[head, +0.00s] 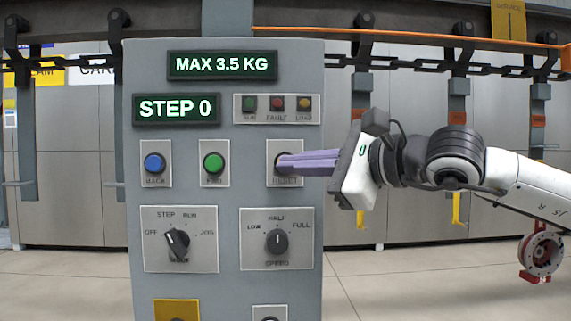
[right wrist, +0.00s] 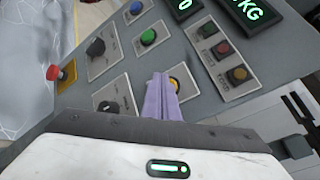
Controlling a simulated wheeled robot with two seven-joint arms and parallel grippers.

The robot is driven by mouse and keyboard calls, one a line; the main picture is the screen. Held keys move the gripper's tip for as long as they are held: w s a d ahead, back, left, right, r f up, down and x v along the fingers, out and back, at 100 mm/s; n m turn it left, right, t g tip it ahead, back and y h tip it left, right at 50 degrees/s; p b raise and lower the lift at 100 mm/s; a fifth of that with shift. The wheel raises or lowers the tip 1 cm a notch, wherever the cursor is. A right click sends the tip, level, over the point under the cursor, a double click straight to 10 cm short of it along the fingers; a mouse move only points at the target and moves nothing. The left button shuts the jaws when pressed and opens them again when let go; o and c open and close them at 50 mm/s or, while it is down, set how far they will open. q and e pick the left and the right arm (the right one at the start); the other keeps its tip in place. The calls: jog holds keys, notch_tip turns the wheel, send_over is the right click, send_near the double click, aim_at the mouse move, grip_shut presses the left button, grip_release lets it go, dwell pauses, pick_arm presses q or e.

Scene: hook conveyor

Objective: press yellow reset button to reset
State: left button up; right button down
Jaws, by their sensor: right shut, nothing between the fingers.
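The yellow reset button (right wrist: 175,85) sits on a plate marked RESET (head: 285,181) on the grey control panel (head: 228,192). In the head view the button is mostly hidden behind the fingers. My right gripper (head: 282,162) is shut and empty, its purple fingers pointing left at the button. In the right wrist view the fingertips (right wrist: 161,75) overlap the left side of the button, with a yellow edge showing beside them. I cannot tell whether they touch it. My left gripper is not in view.
A blue button (head: 154,163) and a green button (head: 213,163) are left of the reset plate. A mode knob (head: 177,243) and a speed knob (head: 276,241) sit below. A red mushroom button (right wrist: 54,72) shows in the wrist view. A hook chain (head: 420,65) runs behind.

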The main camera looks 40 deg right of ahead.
jog(key=shift+w+d, duration=0.2)
jog(key=shift+w, duration=0.1)
jog(key=shift+w+d, duration=0.2)
jog(key=shift+w, duration=0.15)
dwell(0.7)
dwell(0.3)
jog(key=shift+s+a+b, duration=0.4)
jog(key=shift+s+b, duration=0.15)
jog(key=shift+s, duration=0.15)
jog(key=s+a+b, duration=0.1)
jog(key=s+b, duration=0.1)
jog(key=s, duration=0.1)
jog(key=s+a+b, duration=0.1)
jog(key=shift+s+a, duration=0.15)
jog(key=shift+a, duration=0.2)
